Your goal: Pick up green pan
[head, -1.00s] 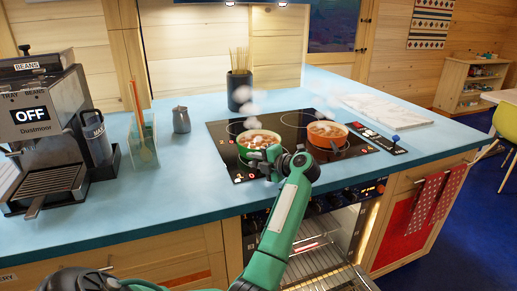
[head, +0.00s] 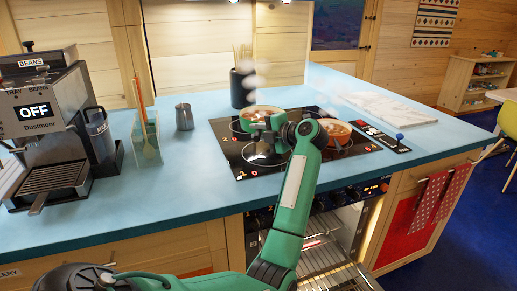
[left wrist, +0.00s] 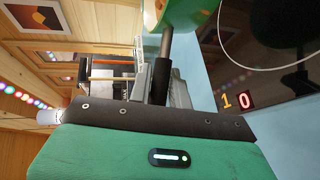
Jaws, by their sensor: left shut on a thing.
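The green pan (head: 246,124) holds steaming food and hangs above the black hob, with a dark round reflection or shadow on the glass below it. My left gripper (head: 270,129) is at the pan's near side and is shut on its handle. In the left wrist view the dark handle (left wrist: 162,75) runs between the fingers, and part of the green pan (left wrist: 190,14) shows at the top. The fingers partly hide the handle. My right gripper is not in view.
An orange pan (head: 336,132) with food stands on the hob (head: 238,170), close to the right of my gripper. A utensil holder (head: 243,88), a metal jug (head: 184,117) and a coffee machine (head: 50,125) are on the blue counter (head: 130,215). An oven rack (head: 325,262) sticks out below.

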